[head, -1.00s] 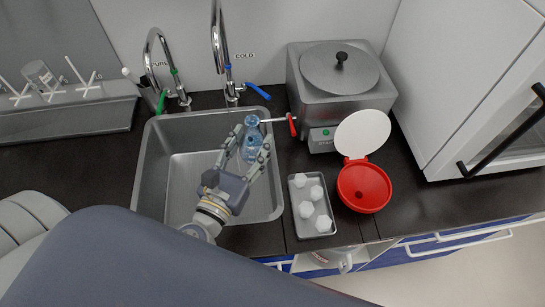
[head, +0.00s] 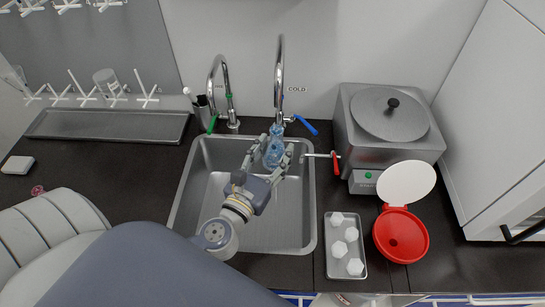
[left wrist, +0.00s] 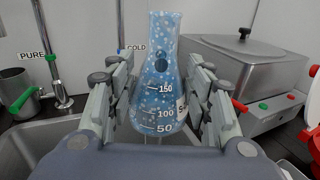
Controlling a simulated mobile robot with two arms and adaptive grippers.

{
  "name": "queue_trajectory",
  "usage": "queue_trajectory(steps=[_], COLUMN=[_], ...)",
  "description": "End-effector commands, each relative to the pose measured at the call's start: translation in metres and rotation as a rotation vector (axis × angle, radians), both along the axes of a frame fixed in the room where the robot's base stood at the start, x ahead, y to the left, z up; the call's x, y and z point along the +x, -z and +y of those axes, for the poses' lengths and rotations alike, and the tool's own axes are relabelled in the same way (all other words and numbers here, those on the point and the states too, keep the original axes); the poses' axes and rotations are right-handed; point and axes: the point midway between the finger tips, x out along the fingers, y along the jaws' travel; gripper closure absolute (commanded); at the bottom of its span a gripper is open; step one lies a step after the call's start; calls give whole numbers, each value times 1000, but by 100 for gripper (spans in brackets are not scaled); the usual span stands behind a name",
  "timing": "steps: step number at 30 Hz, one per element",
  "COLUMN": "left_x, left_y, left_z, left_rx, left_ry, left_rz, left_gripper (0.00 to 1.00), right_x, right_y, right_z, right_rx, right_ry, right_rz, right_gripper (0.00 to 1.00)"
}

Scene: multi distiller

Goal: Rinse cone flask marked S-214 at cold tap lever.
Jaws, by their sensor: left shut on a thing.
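My left gripper (head: 269,160) is shut on the cone flask (head: 273,152) and holds it upright over the back of the sink, just in front of the cold tap (head: 280,75). In the left wrist view the flask (left wrist: 158,85) stands between both fingers (left wrist: 160,105). It is clear blue with pale specks, volume marks and a white label at its right side, partly hidden by a finger and showing only an "S". The blue cold tap lever (head: 306,125) sticks out to the right of the tap base. My right gripper is not in view.
The steel sink (head: 190,200) lies below. The pure tap (head: 222,90) with a green lever stands left of the cold one. To the right are a lidded steel bath (head: 390,150), a red-handled valve (head: 336,163), a red open container (head: 400,237) and a tray (head: 332,262) of white pieces.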

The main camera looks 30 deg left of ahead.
Motion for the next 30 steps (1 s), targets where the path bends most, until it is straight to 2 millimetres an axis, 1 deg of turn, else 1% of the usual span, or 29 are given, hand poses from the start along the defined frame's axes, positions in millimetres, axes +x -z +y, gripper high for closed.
queue_trajectory(steps=[6, 15, 21, 30], left_x=[17, 33, 38, 38], left_y=[-1, -1, 0, 0], left_z=[8, 16, 18, 19], left_rx=[1, 0, 0, 0], left_ry=[-1, 0, 0, 0], left_rz=[-1, 0, 0, 0], left_gripper=[82, 82, 82, 82], right_x=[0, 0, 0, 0], right_y=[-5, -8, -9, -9], right_z=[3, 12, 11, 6], right_rx=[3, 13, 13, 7], right_ry=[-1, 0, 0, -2], right_rz=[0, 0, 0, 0], right_gripper=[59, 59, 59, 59])
